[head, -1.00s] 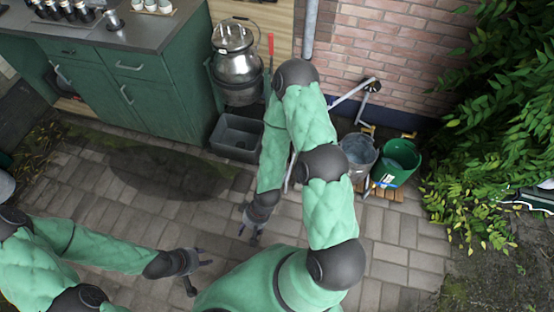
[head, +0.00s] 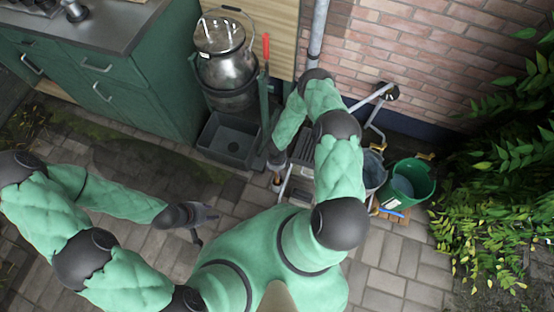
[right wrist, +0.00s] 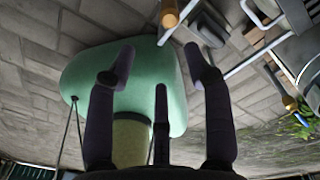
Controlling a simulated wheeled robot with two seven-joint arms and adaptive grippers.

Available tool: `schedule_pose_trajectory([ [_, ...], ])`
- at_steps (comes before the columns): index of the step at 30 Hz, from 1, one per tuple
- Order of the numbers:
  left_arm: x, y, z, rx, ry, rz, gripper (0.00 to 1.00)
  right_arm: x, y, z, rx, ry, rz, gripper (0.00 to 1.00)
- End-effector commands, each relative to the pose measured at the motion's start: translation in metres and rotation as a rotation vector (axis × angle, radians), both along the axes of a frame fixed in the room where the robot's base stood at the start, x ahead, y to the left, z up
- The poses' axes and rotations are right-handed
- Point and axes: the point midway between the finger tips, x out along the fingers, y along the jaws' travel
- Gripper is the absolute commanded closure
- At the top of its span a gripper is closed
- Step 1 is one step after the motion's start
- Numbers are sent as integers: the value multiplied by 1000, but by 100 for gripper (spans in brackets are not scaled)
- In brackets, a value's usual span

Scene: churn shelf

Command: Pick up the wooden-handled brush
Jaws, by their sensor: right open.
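A brown wooden handle end (head: 277,183), which looks like the brush's, shows just below my right gripper (head: 277,168) in the head view. In the right wrist view the wooden handle (right wrist: 169,14) is at the top edge, beyond the fingertips and apart from them. The brush's other end is not clearly visible. My right gripper (right wrist: 160,65) is open with nothing between its fingers. My left gripper (head: 203,222) is at the lower left over the paving, its fingers apart and empty, far from the handle.
A grey basin (head: 229,140) sits on the ground below a metal churn (head: 222,55). A metal tube frame (head: 373,98) stands by the brick wall. A green bucket (head: 410,182) and a grey bucket (head: 374,170) stand to the right. Green cabinets (head: 140,85) are at the left.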

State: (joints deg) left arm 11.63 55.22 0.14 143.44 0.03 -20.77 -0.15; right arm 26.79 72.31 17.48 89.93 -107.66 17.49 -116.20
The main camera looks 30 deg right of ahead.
Motion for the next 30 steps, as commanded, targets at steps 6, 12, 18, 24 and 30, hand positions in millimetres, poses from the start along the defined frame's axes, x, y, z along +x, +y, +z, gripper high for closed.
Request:
schedule_pose_trajectory([
  [6,0,0,-5,0,0,0,60,14,-19,-20,-52,-53,234,48],
  [12,0,0,-17,0,0,0,60,15,-19,-50,-55,-55,249,48],
  [18,0,0,-25,0,0,0,60,15,-19,-70,-54,-55,247,48],
  [24,0,0,-32,0,-1,0,60,16,-17,-83,-53,-55,246,48],
  [30,0,0,-49,0,0,0,60,17,-13,-112,-54,-55,245,48],
])
